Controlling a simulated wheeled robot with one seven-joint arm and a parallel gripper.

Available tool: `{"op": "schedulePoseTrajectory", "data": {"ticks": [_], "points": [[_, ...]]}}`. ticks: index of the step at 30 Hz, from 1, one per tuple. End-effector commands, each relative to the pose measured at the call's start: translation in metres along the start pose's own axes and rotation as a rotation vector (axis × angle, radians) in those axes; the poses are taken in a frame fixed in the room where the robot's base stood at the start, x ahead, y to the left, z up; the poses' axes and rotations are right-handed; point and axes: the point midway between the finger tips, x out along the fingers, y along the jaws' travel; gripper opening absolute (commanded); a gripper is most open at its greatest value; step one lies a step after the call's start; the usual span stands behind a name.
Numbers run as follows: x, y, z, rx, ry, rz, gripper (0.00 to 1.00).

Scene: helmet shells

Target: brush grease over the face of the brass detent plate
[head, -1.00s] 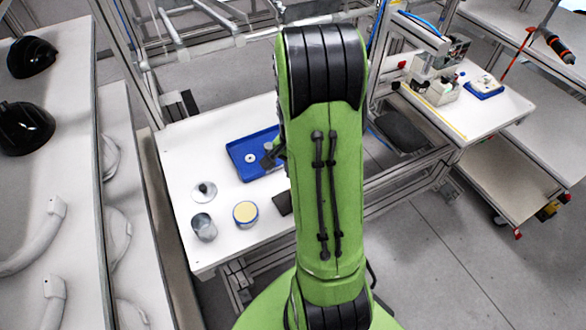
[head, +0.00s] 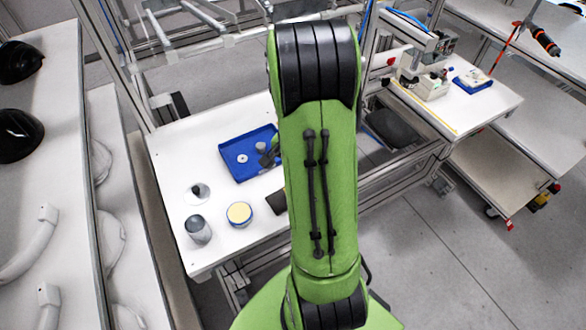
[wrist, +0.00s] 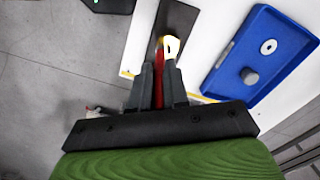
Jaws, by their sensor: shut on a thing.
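In the wrist view my gripper (wrist: 158,92) is shut on a brush (wrist: 159,85) with a red handle. Its pale bristle end (wrist: 171,46) points away from me, over or near a dark mat (wrist: 177,18) on the white table. An open tin of pale yellow grease (head: 239,213) stands on the table in the head view, left of my arm. I cannot make out the brass detent plate in either view. In the head view my green arm hides most of the gripper.
A blue tray (wrist: 215,84) holds a pale ring (wrist: 268,47) and a grey cylinder (wrist: 249,76). In the head view a grey metal cup (head: 198,230) and a round lid-like piece (head: 197,193) stand near the tin. The white table (head: 172,152) is clear around them.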

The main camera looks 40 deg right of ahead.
Motion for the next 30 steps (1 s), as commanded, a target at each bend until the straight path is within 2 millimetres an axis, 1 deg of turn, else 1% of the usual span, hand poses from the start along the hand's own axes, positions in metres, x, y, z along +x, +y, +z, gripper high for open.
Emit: {"op": "schedulePoseTrajectory", "data": {"ticks": [1,3,19,22,30], "points": [[-0.009,0.000,0.000,0.000,0.001,-0.001,0.00],[-0.016,0.000,0.000,0.000,0.002,-0.001,0.00],[-0.065,0.000,0.001,0.000,0.002,-0.001,0.00],[-0.069,0.000,0.001,0.000,0.001,-0.001,0.00],[-0.066,0.000,0.001,0.000,0.001,-0.001,0.00]]}}
